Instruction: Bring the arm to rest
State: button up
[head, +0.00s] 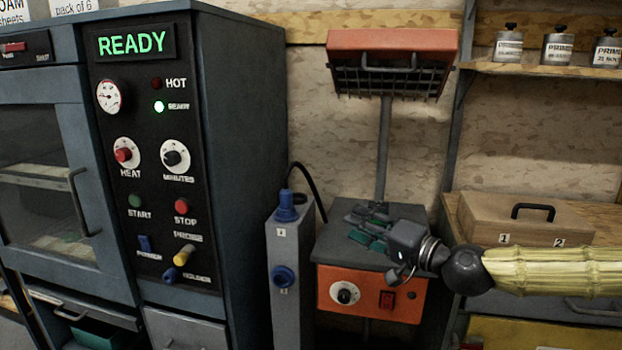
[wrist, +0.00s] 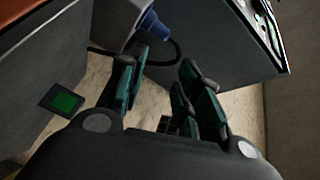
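My gripper (head: 366,228) is above the grey top of an orange-fronted box (head: 330,298) in the head view, pointing left. Whether it touches that top cannot be told. My arm reaches in from the right edge, covered in a pale yellow ribbed sleeve. In the wrist view my gripper (wrist: 164,62) has its green-padded fingers spread apart, with nothing between them.
A grey post (head: 292,270) with blue knobs stands left of the box. The large oven (head: 240,130) shows READY. An orange heater hood (head: 392,42) hangs above. A wooden case (head: 525,218) sits behind my arm. Tins (head: 558,46) stand on a shelf.

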jog(key=s+a+f+g+h, duration=0.1)
jog(key=s+a+f, duration=0.15)
jog(key=f, duration=0.45)
jog(key=s+a+f+g, duration=0.1)
jog(key=a+f+g, duration=0.15)
jog(key=f, duration=0.55)
jog(key=s+f+n+g+h, duration=0.1)
jog(key=s+f+g+h, duration=0.1)
jog(key=s+f, duration=0.6)
jog(key=s+f+g+h, duration=0.15)
jog(key=s+f, duration=0.25)
jog(key=f, duration=0.8)
jog(key=s+f+n+g+h, duration=0.15)
jog(key=s+f, duration=0.35)
jog(key=f, duration=0.5)
jog(key=s+d+f+n+g+h, duration=0.1)
jog(key=s+d+f+g+h, duration=0.15)
jog(key=s+d+f, duration=0.6)
jog(key=s+d+f+n+g+h, duration=0.15)
jog(key=s+d+f+h, duration=0.3)
jog(key=s+d, duration=0.55)
notch_tip(320, 180, up, 18)
jog(key=s+a+p, duration=0.1)
jog(key=p, duration=1.7)
jog(key=shift+a+y, duration=0.25)
jog(key=shift+y, duration=0.05)
jog(key=shift+o, duration=0.2)
jog(key=shift+s+d+m, duration=0.1)
jog(key=shift+m, duration=0.2)
